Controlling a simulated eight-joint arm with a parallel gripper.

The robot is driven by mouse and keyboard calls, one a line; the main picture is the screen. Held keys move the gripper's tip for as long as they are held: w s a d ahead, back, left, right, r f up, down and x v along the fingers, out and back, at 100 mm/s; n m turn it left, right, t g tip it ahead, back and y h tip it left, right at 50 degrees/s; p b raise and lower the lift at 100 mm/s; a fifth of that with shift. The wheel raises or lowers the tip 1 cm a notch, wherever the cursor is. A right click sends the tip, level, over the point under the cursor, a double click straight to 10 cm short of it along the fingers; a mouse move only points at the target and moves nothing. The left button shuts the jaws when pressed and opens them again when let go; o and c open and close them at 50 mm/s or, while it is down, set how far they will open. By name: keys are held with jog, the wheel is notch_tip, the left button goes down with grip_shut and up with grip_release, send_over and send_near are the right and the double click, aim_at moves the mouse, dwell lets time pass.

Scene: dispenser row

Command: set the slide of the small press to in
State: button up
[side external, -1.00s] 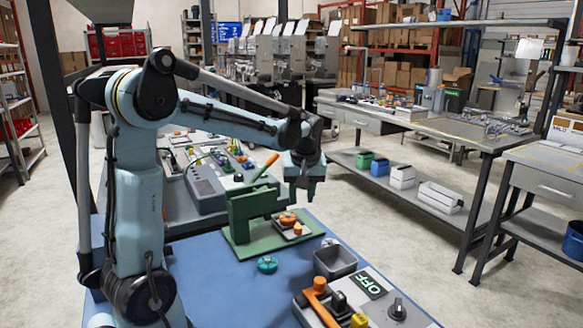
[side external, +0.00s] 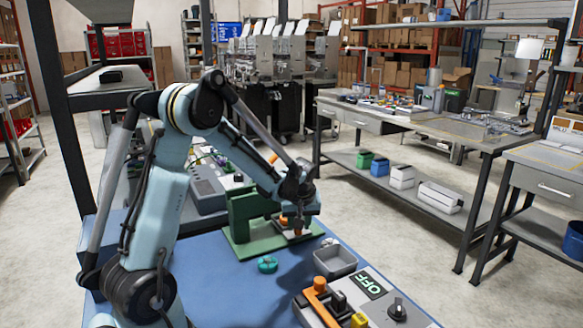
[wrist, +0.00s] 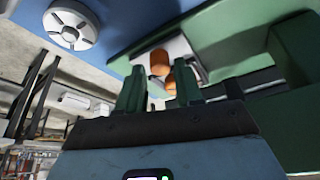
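The small press (side external: 243,215) is a green stand on a green base plate at the middle of the blue table. A pale slide plate with orange knobs (side external: 297,233) sits at its right side, partly hidden by my gripper. The wrist view shows two orange knobs (wrist: 160,62) on the pale plate (wrist: 183,46). My gripper (side external: 297,222) points down just above the knobs. In the wrist view my gripper (wrist: 160,88) has its fingers apart, with an orange knob showing in the gap beyond them. Contact with a knob cannot be told.
A teal round part (side external: 267,264) lies on the table in front of the press. A grey bin (side external: 335,262) stands to its right. A panel with an OFF label (side external: 369,286), an orange handle and a black knob is at the front right. A pale round part (wrist: 72,25) shows in the wrist view.

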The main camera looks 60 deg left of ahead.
jog(key=shift+a+f, duration=0.15)
jog(key=shift+f, duration=0.35)
grip_shut()
jog(key=shift+s, duration=3.55)
grip_release()
